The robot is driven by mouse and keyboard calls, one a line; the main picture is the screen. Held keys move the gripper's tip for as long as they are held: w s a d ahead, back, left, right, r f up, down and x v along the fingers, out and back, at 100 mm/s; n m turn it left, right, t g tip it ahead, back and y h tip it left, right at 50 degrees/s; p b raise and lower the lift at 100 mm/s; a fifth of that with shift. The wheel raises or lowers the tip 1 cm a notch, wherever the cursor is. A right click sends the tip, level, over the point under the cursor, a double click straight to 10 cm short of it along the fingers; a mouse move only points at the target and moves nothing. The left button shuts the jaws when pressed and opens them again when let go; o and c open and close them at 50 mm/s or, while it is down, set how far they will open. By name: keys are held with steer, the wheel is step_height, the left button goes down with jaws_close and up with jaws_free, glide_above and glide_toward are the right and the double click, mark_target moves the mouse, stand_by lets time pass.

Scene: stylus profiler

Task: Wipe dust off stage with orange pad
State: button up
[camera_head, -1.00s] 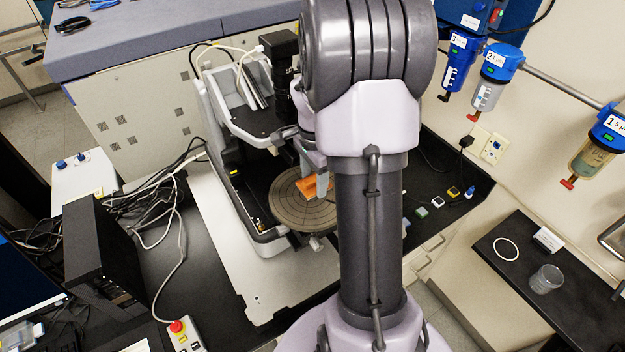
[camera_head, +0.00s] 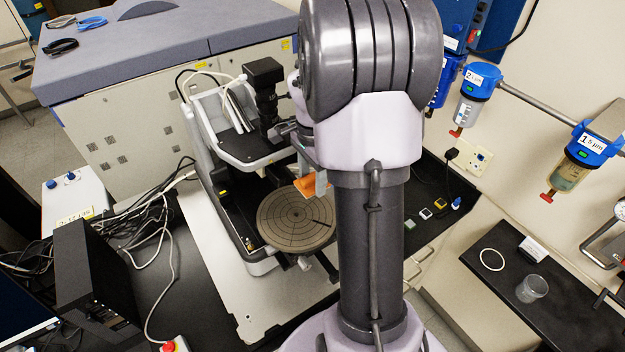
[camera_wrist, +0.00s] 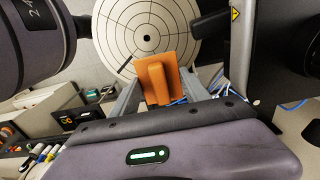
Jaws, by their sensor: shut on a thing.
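The round stage (camera_head: 285,225) is a grey-brown disc with rings and radial lines, in front of the profiler's column. In the wrist view the stage (camera_wrist: 118,32) looks pale, with a dark centre hole. The orange pad (camera_head: 316,187) is by the stage's back right edge in the head view and appears raised above it. In the wrist view the pad (camera_wrist: 158,78) is between the fingers and overlaps the stage's near edge. My gripper (camera_head: 311,178) is shut on the pad. My arm hides part of the head view. I cannot make out dust clearly; a short dark mark shows on the stage.
The profiler's frame (camera_head: 205,135) and black camera column (camera_head: 265,100) stand close behind the stage. Several small coloured pieces lie on the black bench to the right of my arm. Cables (camera_head: 140,215) and a black box (camera_head: 95,270) crowd the left.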

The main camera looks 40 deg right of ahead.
steer(key=shift+a+r+p, duration=0.2)
steer(key=shift+r+p, duration=0.3)
steer(key=shift+r, duration=0.5)
steer(key=shift+d, duration=0.1)
steer(key=shift+f, duration=0.1)
